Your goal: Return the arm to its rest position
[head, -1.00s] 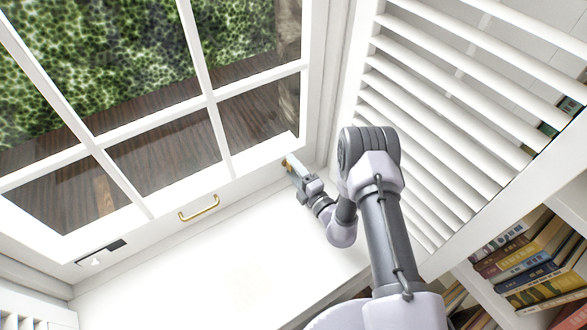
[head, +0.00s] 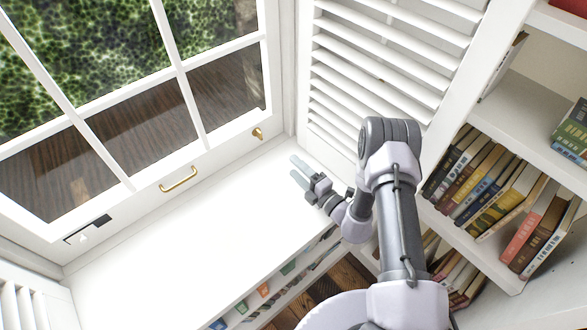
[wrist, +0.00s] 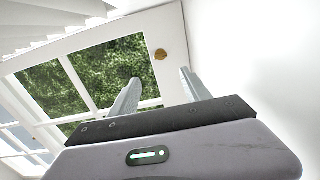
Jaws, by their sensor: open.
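My gripper (head: 298,169) is open and empty above the white sill at the middle of the head view. Its two pale fingers stand apart and point up and left toward the window. In the wrist view my gripper (wrist: 158,90) shows its fingers spread with nothing between them. A small brass knob (head: 258,134) on the lower window frame is apart from the fingers. The knob also shows in the wrist view (wrist: 160,54), beyond the fingertips.
A white-framed window (head: 186,67) with a brass handle (head: 178,180) stands at left. White louvred shutters (head: 370,75) are behind my arm. A bookshelf (head: 490,236) with several books is close on the right. The white sill (head: 170,255) is clear.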

